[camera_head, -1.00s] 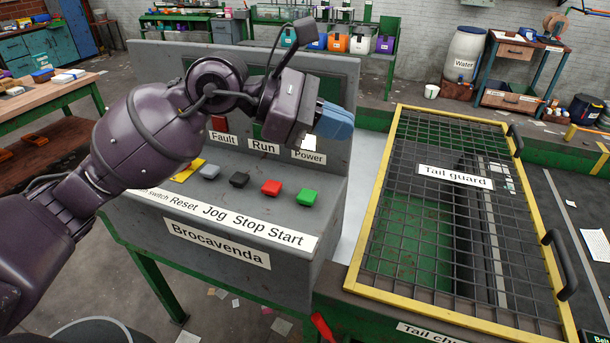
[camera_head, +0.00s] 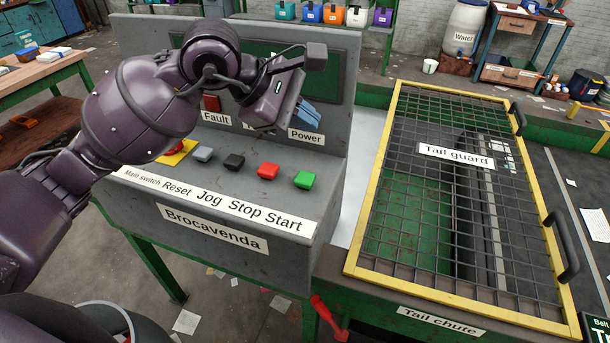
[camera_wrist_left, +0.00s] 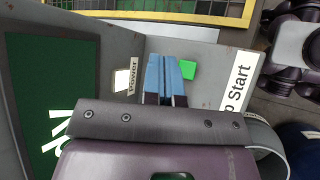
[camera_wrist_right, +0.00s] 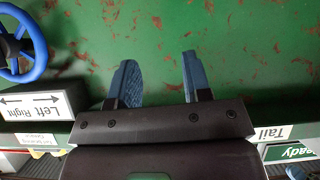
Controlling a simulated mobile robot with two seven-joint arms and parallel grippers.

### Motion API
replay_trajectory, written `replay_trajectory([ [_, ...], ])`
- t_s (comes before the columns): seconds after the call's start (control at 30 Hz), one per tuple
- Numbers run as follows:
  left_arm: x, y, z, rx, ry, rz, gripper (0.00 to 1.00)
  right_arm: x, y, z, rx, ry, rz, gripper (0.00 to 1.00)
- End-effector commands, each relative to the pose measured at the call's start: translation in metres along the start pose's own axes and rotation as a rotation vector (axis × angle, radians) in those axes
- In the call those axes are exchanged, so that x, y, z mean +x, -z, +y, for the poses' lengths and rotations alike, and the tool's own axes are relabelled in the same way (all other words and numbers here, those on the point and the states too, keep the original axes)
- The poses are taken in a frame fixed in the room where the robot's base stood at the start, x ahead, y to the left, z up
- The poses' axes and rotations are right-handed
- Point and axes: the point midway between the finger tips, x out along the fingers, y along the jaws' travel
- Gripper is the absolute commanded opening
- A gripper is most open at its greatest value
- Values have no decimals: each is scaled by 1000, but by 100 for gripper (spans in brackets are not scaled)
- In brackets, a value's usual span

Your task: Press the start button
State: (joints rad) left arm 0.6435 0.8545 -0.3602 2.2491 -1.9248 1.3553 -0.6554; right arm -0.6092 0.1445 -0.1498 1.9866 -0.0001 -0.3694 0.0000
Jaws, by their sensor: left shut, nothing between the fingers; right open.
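The start button is a green square button (camera_head: 304,180) at the right end of a button row on the grey console, above the printed word Start. It also shows in the left wrist view (camera_wrist_left: 188,69), just right of the fingertips. My left gripper (camera_head: 308,116) is shut and empty, with blue fingers. It hangs above the console in front of the Power label, apart from the green button. In the left wrist view its fingers (camera_wrist_left: 169,62) lie side by side. My right gripper (camera_wrist_right: 158,70) is open and empty, facing a worn green surface; the head view does not show it.
The red stop button (camera_head: 268,171), black jog button (camera_head: 234,161) and grey reset button (camera_head: 202,153) sit left of the green one. A yellow-framed tail guard (camera_head: 372,205) stands right of the console. A blue handwheel (camera_wrist_right: 28,45) is near my right gripper.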

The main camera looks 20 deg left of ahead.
Motion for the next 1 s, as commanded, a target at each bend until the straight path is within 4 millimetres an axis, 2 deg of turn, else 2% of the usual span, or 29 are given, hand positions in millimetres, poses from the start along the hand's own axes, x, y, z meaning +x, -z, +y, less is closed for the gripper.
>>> replay_trajectory([
  [0.47, 30, 22, -22, -4, 3, -1, 0, 12, -5, -3, -1, 4, 14, 45],
  [0.63, 44, 32, -32, -5, 4, -2, 0, 16, -15, -4, 1, 4, 6, 45],
  [0.8, 57, 42, -41, -3, 3, 1, 0, 21, -38, -6, 2, 5, -19, 45],
  [1.0, 62, 45, -44, -1, 1, -1, 0, 21, -53, -6, 3, 4, -44, 45],
])
